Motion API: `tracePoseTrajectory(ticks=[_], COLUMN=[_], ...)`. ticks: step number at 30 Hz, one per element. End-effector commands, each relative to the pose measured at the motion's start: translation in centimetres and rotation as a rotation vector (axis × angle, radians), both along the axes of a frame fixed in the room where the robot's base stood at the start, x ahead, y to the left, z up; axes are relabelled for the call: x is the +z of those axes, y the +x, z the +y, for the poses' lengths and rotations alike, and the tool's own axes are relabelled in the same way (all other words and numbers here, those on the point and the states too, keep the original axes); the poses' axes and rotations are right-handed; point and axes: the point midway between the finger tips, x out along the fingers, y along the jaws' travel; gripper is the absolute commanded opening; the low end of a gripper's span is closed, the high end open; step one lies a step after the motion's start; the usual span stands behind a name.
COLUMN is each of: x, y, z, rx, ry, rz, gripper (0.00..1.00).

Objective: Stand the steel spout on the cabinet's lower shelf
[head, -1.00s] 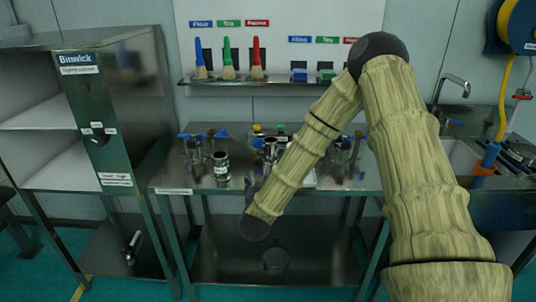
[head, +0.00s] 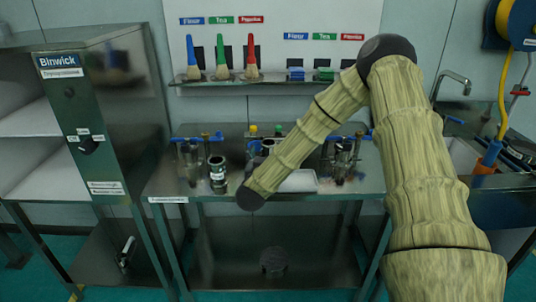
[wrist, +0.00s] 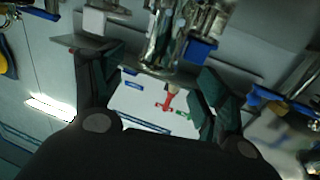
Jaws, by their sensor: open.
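The cabinet (head: 105,120) labelled Binwick stands at the left, with open pale shelves; its lower shelf (head: 65,172) looks bare. Several steel parts stand on the steel table; I cannot tell for sure which is the spout. In the wrist view a shiny steel piece (wrist: 160,35) shows beyond and between my fingers, with a blue part beside it. My gripper (wrist: 155,85) is open, fingers apart, and nothing is visibly clamped. In the head view my gripper is mostly hidden behind my arm, above the table's middle.
The steel table (head: 225,193) bears a dark jar (head: 218,174), parts with blue handles (head: 190,150) and a white tray (head: 300,181). A sink tap (head: 452,82) is at right. A small steel object (head: 127,252) lies low under the cabinet.

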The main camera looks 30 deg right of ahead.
Motion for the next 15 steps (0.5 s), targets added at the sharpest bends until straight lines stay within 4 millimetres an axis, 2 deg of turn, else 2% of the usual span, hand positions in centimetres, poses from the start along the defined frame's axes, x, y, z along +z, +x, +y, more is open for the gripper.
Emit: tracePoseTrajectory(ticks=[8,15], x=[0.8,0.6], y=[2.1,3.7], z=[-2.1,-3.3], rx=[-0.001,0.003], ry=[0.0,-0.001], rz=[-0.001,0.0], gripper=[0.74,0.74])
